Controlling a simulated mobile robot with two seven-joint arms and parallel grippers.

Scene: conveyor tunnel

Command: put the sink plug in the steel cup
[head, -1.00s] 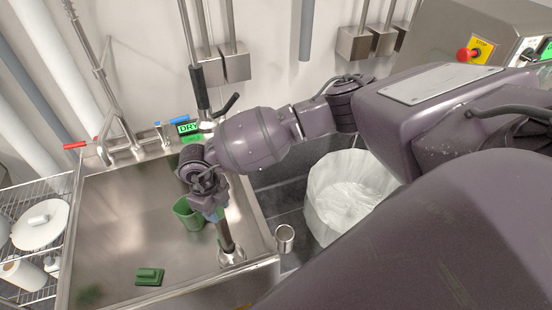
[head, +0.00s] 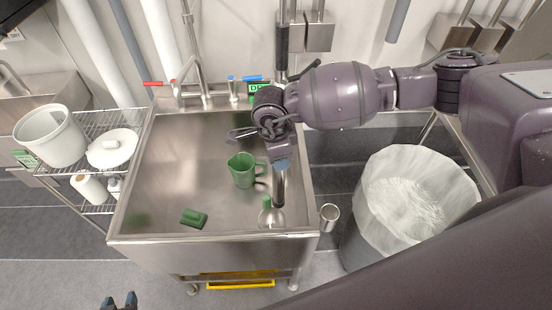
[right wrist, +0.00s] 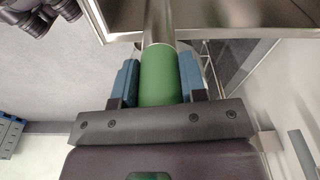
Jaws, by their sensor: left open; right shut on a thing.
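My right gripper (head: 281,163) is over the right part of the sink and points down. In the right wrist view its blue fingers (right wrist: 158,80) are shut on the green grip of the sink plug (right wrist: 158,75). The plug's steel tube (head: 279,188) hangs upright below the fingers, its lower end by a round steel drain (head: 271,217) in the basin floor. I cannot tell whether the two touch. The steel cup (head: 329,215) is at the sink's right outer side, to the right of the plug. My left gripper (head: 118,302) is open, low at the bottom edge.
A green jug (head: 243,170) and a green scrubber (head: 193,218) are in the sink (head: 160,160). A lined bin (head: 415,165) stands right of the cup. A wire rack (head: 115,121) with a white bucket (head: 49,136) is at left. Taps are at the back.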

